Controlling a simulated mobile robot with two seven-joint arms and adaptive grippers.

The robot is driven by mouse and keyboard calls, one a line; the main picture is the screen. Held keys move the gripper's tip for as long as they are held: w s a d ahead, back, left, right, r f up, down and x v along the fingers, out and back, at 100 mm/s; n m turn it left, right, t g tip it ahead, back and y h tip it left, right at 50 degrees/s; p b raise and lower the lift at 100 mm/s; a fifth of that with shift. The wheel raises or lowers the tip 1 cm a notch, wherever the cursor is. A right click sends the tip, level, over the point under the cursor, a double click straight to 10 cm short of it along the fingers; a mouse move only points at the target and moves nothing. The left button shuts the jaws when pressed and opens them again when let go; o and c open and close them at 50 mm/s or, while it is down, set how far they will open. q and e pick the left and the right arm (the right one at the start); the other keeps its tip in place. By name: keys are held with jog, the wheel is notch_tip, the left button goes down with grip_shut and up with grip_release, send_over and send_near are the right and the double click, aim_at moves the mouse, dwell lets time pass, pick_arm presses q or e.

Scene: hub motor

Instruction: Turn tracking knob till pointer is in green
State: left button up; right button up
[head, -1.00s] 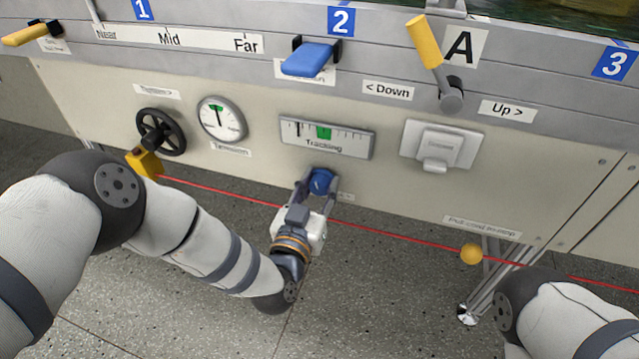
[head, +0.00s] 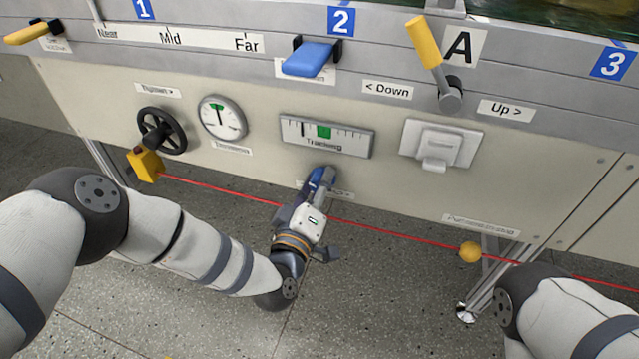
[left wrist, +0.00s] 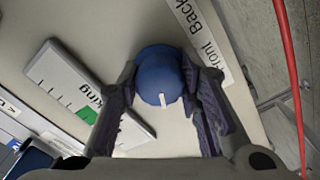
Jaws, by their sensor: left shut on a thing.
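The tracking knob (head: 329,173) is a blue round knob on the beige panel, mostly hidden behind my gripper in the head view. It shows clearly in the left wrist view (left wrist: 158,75), with a white mark on its face. My left gripper (head: 321,180) is shut on it, one finger on each side in the left wrist view. The tracking gauge (head: 355,139) is above the knob, with a green zone (head: 323,131) near its middle. The dark pointer appears left of the green, but is thin and hard to make out. My right gripper is out of view.
A black handwheel (head: 161,131) and a round dial (head: 222,119) are to the left. A white covered switch (head: 441,146) is to the right. A red rope (head: 400,235) runs across in front of the panel below the knob.

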pick_arm(q)
jog(key=shift+s+n, duration=0.1)
jog(key=shift+n, duration=0.8)
jog(key=o, duration=1.2)
jog(key=v, duration=1.2)
